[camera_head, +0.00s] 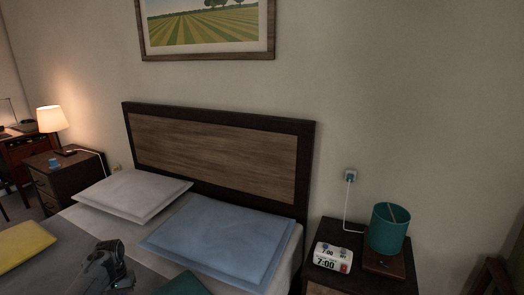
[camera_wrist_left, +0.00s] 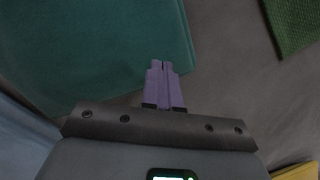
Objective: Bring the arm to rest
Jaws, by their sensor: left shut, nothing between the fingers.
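My left gripper (camera_wrist_left: 161,66) has its two purple fingers together, with nothing between them. In the wrist view it hangs over the edge of a teal cushion (camera_wrist_left: 90,50) and the grey bedding (camera_wrist_left: 230,70). In the head view, part of my left arm (camera_head: 104,264) shows at the bottom, over the bed; its fingertips cannot be made out there. My right gripper is in neither view.
The bed holds a white pillow (camera_head: 130,194), a blue pillow (camera_head: 218,238), a yellow cushion (camera_head: 22,244) and the teal cushion (camera_head: 184,285). The headboard (camera_head: 215,150) stands behind. A nightstand (camera_head: 330,232) at right carries a clock (camera_head: 333,257) and a teal lamp (camera_head: 388,228).

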